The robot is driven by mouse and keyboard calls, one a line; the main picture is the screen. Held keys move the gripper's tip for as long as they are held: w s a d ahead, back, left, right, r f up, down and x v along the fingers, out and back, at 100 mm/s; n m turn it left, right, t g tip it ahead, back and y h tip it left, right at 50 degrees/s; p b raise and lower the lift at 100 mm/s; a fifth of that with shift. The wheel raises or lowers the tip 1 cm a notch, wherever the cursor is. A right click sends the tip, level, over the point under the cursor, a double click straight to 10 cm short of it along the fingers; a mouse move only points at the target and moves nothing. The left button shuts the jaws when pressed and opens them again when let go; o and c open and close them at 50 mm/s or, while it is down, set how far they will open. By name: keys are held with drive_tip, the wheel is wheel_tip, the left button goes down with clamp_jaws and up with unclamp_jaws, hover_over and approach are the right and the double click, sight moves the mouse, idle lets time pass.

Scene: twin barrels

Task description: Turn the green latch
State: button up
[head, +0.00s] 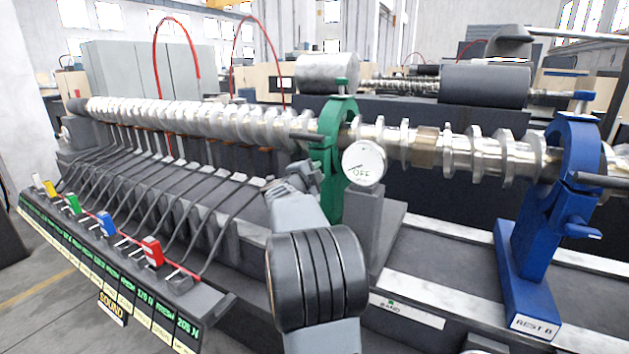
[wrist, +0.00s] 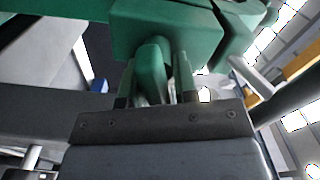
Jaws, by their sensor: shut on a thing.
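The green latch (wrist: 150,72) is a rounded green lever hanging below a green block (wrist: 165,28) in the wrist view. My gripper (wrist: 155,92) is shut on it, one finger on each side. In the head view my gripper (head: 308,172) is at the left side of the green rest (head: 337,130). This rest stands around the long silver screw (head: 205,120). The latch is mostly hidden behind my gripper there, so its angle is hard to tell.
A round white dial reading OFF (head: 363,162) stands close right of my gripper. A blue rest (head: 545,225) labelled REST B holds the screw farther right. Several thin dark rods and a panel with coloured switches (head: 152,251) lie to the left.

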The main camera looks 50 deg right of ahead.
drive_tip(key=shift+f+m+b, duration=0.2)
drive_tip(key=shift+m+b, duration=0.5)
drive_tip(key=shift+m, duration=0.25)
drive_tip(key=shift+f+m+b, duration=0.15)
drive_tip(key=shift+m+b, duration=0.5)
drive_tip(key=shift+m, duration=0.3)
drive_tip(key=o, duration=0.7)
drive_tip(key=v, duration=1.3)
drive_tip(key=shift+s+a+b, duration=0.15)
drive_tip(key=shift+a+b, duration=0.25)
